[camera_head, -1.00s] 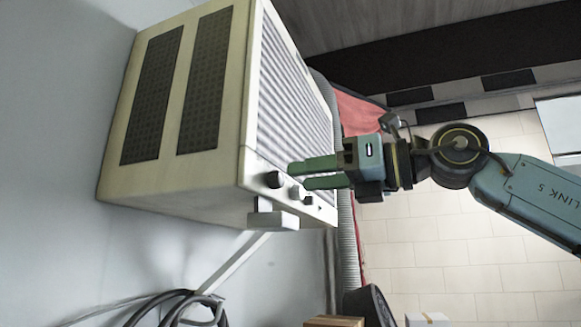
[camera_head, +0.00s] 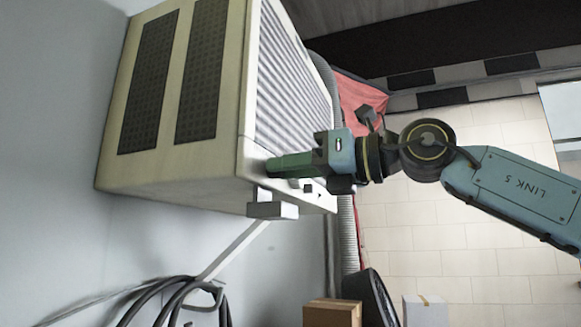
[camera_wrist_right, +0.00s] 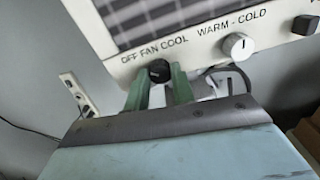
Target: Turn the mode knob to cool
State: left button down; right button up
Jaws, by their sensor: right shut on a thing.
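A cream air-conditioner unit (camera_head: 225,178) with a louvred front is mounted on the wall at the left of the head view. In the right wrist view its panel (camera_wrist_right: 195,48) reads OFF, FAN, COOL and WARM - COLD. The black mode knob (camera_wrist_right: 159,71) sits under the first label group. My right gripper (camera_wrist_right: 160,86) has its green fingers on either side of this knob, shut on it. In the head view the right gripper (camera_head: 272,168) reaches the panel and hides the knob. The knob's pointer direction is unclear. My left gripper is not in view.
A white knob (camera_wrist_right: 238,46) and a black square button (camera_wrist_right: 305,25) are on the same panel. A wall bracket (camera_head: 272,208) is under the unit. Cables (camera_head: 185,300) hang below, and a cardboard box (camera_head: 332,313) is at the bottom.

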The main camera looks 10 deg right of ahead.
jog(key=m+b, duration=0.8)
jog(key=m, duration=1.1)
jog(key=shift+g, duration=0.4)
jog(key=shift+w+m, duration=0.1)
jog(key=shift+m, duration=0.3)
jog(key=o, duration=1)
jog(key=shift+d, duration=0.1)
jog(key=b+v, duration=0.3)
jog(key=v, duration=1)
jog(key=shift+d, duration=0.2)
